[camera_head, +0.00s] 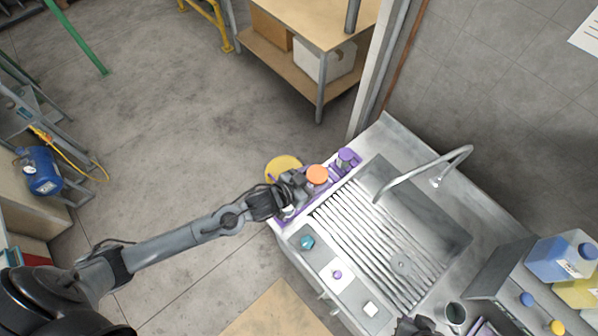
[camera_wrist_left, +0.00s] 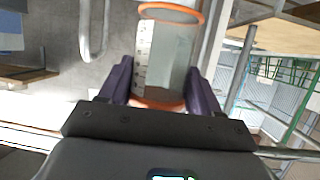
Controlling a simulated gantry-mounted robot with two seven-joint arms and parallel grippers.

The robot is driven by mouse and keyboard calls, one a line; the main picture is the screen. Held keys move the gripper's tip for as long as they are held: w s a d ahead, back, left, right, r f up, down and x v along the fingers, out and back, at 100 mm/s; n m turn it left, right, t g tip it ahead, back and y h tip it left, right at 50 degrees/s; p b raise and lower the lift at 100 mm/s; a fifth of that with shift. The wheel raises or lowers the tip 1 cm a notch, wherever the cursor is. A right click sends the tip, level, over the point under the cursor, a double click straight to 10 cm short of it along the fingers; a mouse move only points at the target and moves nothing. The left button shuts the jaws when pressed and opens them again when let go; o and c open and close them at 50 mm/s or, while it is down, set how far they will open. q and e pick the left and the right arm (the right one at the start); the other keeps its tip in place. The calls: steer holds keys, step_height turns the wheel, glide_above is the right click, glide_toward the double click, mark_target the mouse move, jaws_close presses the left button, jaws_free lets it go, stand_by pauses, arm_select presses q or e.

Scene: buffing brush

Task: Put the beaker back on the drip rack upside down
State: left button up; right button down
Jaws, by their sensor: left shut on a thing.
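The clear beaker (camera_wrist_left: 168,55) has white markings and orange at both ends. In the left wrist view it sits between the purple fingers of my left gripper (camera_wrist_left: 172,88), which is shut on it. In the head view its orange end (camera_head: 317,175) shows as a disc just right of my left gripper (camera_head: 302,182). The gripper is over a purple strip-like rack (camera_head: 281,217) along the counter's upper-left edge, probably the drip rack. The gripper hides part of it, and I cannot tell whether the beaker touches it. A dark shape at the bottom edge may be my right gripper (camera_head: 415,328).
A purple-topped item (camera_head: 347,156) stands at the rack's far end, close to the beaker. A round yellow top (camera_head: 281,166) is beside the rack. The ribbed steel drainboard (camera_head: 350,226) is clear; a curved faucet (camera_head: 420,166) arches over the sink. Bottles (camera_head: 560,258) stand lower right.

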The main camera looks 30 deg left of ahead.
arm_select(q)
steer(key=w+a+f+m+g+h+b, duration=0.1)
steer(key=w+f+b, duration=0.2)
steer(key=f+b, duration=0.2)
steer(key=w+a+f+m+g+h+b, duration=0.1)
steer(key=w+f+m+h+b, duration=0.1)
steer(key=f, duration=0.6)
steer(key=w+a+f+m+g+h+b, duration=0.1)
steer(key=w+f+m+h+b, duration=0.1)
steer(key=w+f+b, duration=0.2)
step_height(320, 180, down, 3)
steer(key=shift+a+f+g+b, duration=0.15)
steer(key=shift+g+b, duration=0.15)
steer(key=shift+b, duration=1.5)
steer(key=shift+f, duration=0.2)
steer(key=shift+f+b, duration=0.55)
steer(key=shift+b, duration=0.05)
steer(key=o, duration=1.3)
steer(key=shift+c, duration=0.2)
